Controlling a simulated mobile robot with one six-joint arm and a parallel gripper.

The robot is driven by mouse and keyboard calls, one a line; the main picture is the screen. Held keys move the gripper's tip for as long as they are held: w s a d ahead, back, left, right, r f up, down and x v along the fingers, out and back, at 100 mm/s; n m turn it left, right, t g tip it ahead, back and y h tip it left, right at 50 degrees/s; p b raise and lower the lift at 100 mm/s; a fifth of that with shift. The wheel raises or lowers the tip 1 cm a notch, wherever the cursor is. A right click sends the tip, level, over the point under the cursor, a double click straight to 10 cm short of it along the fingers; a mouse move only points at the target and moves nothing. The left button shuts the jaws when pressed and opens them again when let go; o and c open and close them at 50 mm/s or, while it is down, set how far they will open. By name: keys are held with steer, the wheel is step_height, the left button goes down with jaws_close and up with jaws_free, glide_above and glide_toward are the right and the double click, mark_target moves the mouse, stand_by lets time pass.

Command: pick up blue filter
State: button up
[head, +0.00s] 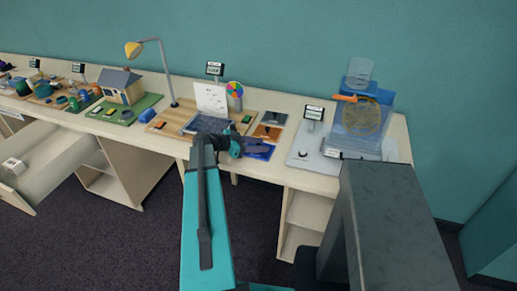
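A flat blue square (262,154), which looks like the blue filter, lies near the front edge of the long table. An orange-brown square (268,131) and a dark grey square (274,117) lie in a row behind it. My gripper (256,148) is over or at the blue square, reaching in from the left and partly covering it. The gripper is dark and small here, so I cannot tell whether its fingers are open, shut or touching the square.
A solar panel (208,125), a paper sheet (211,99) and a colour wheel (235,89) stand left of the squares. A pale board (305,156) and a clear blue container (360,118) are to the right. A drawer (45,165) stands open at far left.

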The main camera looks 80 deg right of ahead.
steer(key=shift+c, duration=0.4)
jaws_close()
steer(key=shift+r, duration=0.1)
steer(key=shift+r+b, duration=0.75)
steer(key=shift+r, duration=0.3)
steer(key=w+a+r+b, duration=0.1)
steer(key=w+a+b, duration=0.1)
steer(key=w+a, duration=0.2)
steer(key=w+a+r+b, duration=0.1)
steer(key=w+a+b, duration=0.2)
steer(key=a, duration=0.6)
steer(key=shift+v, duration=0.9)
steer(key=shift+w+d, duration=0.1)
steer(key=shift+d, duration=0.1)
